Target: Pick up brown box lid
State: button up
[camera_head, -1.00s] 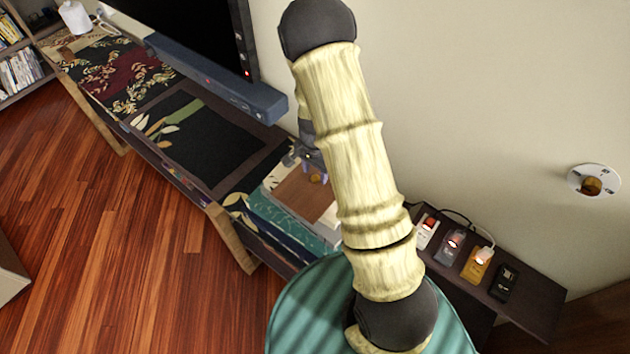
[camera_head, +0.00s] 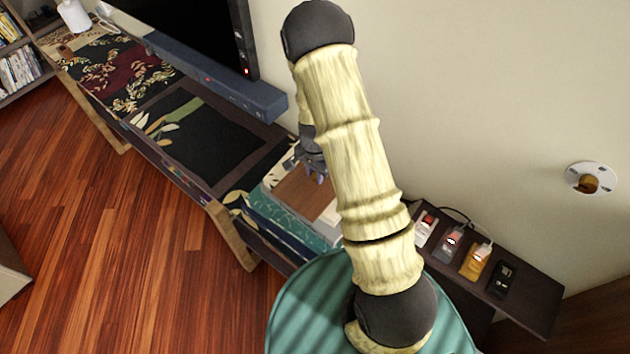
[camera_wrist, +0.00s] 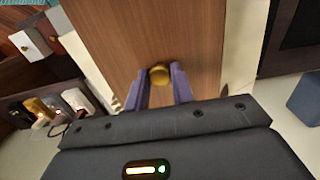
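The brown box lid (camera_head: 303,190) is a flat wooden panel. It lies on top of a stack by the wall in the head view and fills the upper middle of the wrist view (camera_wrist: 140,35). Its round gold knob (camera_wrist: 159,74) shows between the two purple fingers of my gripper (camera_wrist: 159,70). The fingers stand apart with a small gap on each side of the knob. My gripper is over the lid in the head view (camera_head: 317,178), where it hides the knob. My arm covers the stack's right side.
Teal books (camera_head: 285,220) lie under the lid at the end of a long low cabinet (camera_head: 190,178). A TV (camera_head: 205,25) and soundbar (camera_head: 215,85) stand behind. A dark shelf (camera_head: 530,305) with several small devices is at right. The wooden floor (camera_head: 110,240) at left is clear.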

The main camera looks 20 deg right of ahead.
aim_at(315, 175)
grip_shut()
jog(key=shift+w+r, duration=0.1)
jog(key=shift+r, duration=0.5)
notch_tip(315, 175, up, 9)
jog(key=b, duration=0.2)
jog(key=shift+f, duration=0.2)
